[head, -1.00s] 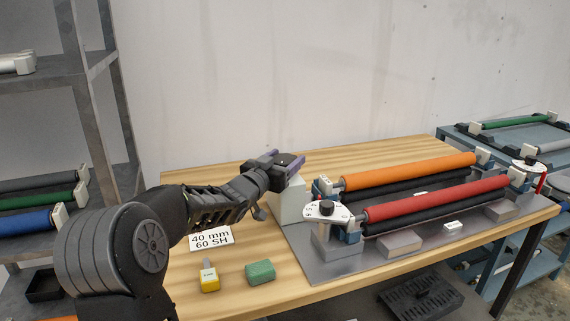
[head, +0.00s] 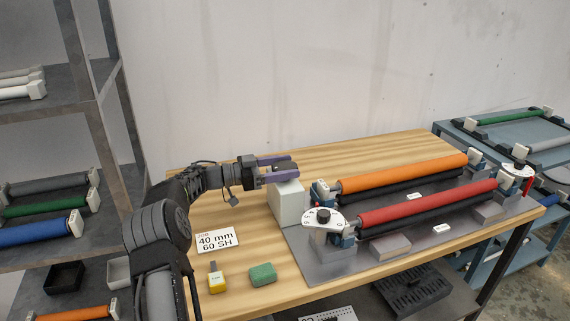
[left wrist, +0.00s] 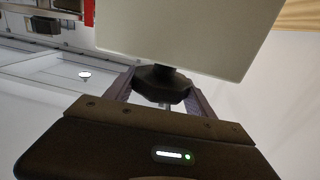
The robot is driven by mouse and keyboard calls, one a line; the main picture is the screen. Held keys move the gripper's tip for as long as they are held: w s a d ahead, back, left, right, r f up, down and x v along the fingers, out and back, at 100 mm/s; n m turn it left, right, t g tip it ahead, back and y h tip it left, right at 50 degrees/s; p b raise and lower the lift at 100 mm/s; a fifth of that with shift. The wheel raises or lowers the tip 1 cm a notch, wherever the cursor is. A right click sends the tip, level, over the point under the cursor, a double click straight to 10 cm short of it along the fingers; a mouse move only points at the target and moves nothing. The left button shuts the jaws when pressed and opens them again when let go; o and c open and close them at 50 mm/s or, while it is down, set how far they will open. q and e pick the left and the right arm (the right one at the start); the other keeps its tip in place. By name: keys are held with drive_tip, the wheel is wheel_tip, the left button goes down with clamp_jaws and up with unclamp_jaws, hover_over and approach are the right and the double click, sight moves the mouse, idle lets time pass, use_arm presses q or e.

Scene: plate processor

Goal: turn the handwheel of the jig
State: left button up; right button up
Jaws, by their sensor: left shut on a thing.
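A pale grey block (head: 287,204) stands on the table at the left end of the roller jig (head: 352,265). A dark handwheel (head: 284,168) sits at the top of this block. My left gripper (head: 290,167) has its two purple fingers on either side of the handwheel and is shut on it. In the left wrist view the handwheel (left wrist: 160,84) shows as a black faceted knob between the fingers, against the block (left wrist: 185,35). My right gripper is in neither view.
The jig carries an orange roller (head: 400,173) and a red roller (head: 430,207), with a white dial plate (head: 338,222) at its front left. A shelf rack (head: 95,130) stands at the left.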

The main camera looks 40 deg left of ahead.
use_arm(q)
drive_tip(key=shift+r+m+g+h, duration=0.25)
drive_tip(key=shift+m+g+h, duration=0.15)
drive_tip(key=shift+h, duration=0.1)
drive_tip(key=o, duration=1.4)
drive_tip(key=shift+f, duration=0.1)
drive_tip(key=shift+s+a+f, duration=0.1)
drive_tip(key=shift+s+a, duration=0.2)
drive_tip(key=shift+v, duration=3.45)
